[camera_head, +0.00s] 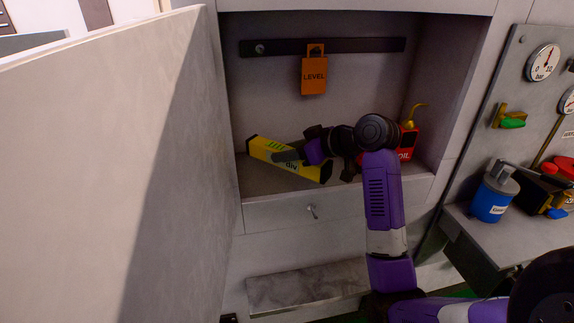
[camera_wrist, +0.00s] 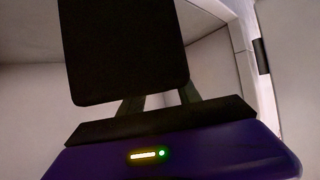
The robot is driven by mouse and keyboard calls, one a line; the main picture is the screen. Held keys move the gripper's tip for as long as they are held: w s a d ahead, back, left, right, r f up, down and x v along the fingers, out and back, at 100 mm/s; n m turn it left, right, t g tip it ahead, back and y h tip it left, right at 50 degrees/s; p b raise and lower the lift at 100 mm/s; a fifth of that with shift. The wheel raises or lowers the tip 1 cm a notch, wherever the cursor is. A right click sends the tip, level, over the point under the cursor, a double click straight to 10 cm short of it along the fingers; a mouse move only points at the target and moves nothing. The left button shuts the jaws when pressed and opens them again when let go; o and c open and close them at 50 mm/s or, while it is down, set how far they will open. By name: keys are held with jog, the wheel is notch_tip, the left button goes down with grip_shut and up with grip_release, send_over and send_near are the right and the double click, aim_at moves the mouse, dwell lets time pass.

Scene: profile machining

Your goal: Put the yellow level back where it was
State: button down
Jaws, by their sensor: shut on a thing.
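The yellow level (camera_head: 309,168), with black ends, is inside the open cabinet, slanting down to the right in the head view. My gripper (camera_head: 287,156) is shut on the level near its middle and hides part of it. I cannot tell whether the level touches the cabinet floor. An orange tag marked LEVEL (camera_head: 314,83) hangs above it on a dark rail (camera_head: 365,46) on the back wall. In the wrist view a large dark block (camera_wrist: 125,50), probably part of the level, stands in front of my gripper's fingers (camera_wrist: 160,100).
A red oil can (camera_head: 407,143) with a yellow spout stands at the right inside the cabinet, partly behind my arm. The open door (camera_head: 100,150) fills the left. A drawer (camera_head: 340,208) lies below. A gauge panel (camera_head: 515,75) and a blue can (camera_head: 490,203) are at right.

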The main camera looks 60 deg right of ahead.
aim_at(324, 163)
jog(key=shift+f, duration=2.1)
jog(key=shift+f, duration=0.2)
jog(key=c, duration=0.8)
grip_release()
jog(key=shift+c, duration=0.2)
jog(key=shift+r, duration=0.25)
jog(key=b+v, duration=0.1)
jog(key=v, duration=1.1)
jog(key=shift+a+f+b, duration=0.1)
jog(key=shift+b, duration=0.2)
